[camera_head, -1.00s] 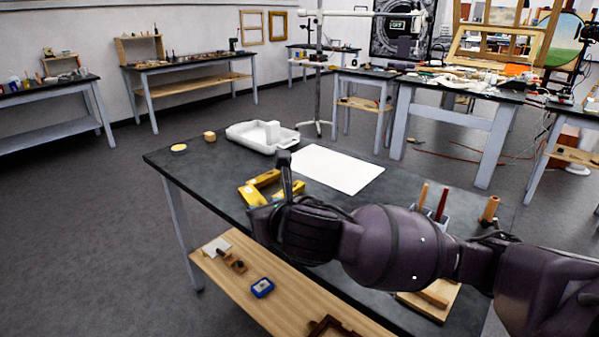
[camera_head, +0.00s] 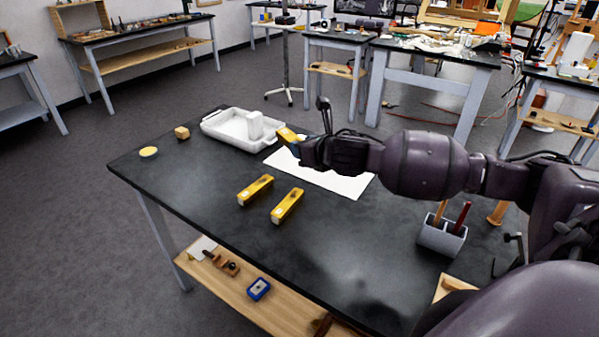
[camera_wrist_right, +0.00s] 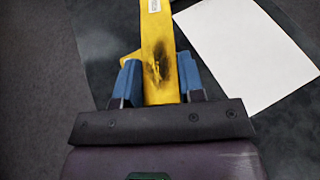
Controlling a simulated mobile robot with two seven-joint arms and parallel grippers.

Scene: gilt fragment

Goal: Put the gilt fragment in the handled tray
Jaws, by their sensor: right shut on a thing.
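The gilt fragment (camera_head: 287,134) is a yellow bar; in the right wrist view (camera_wrist_right: 158,50) it has a dark smudge and a white label. My right gripper (camera_head: 299,144) is shut on it; its blue fingers (camera_wrist_right: 158,80) flank the bar. The bar is above the table's back part, just right of the tray. Two similar yellow bars (camera_head: 255,190) (camera_head: 287,206) lie mid-table. My left gripper is not in view.
The black table (camera_head: 190,190) has a white sheet (camera_head: 340,183) beneath my right forearm. A wooden cube (camera_head: 182,133) and a yellow disc (camera_head: 148,152) lie left of the tray. A grey tool holder (camera_head: 441,238) stands at right. The table's left front is clear.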

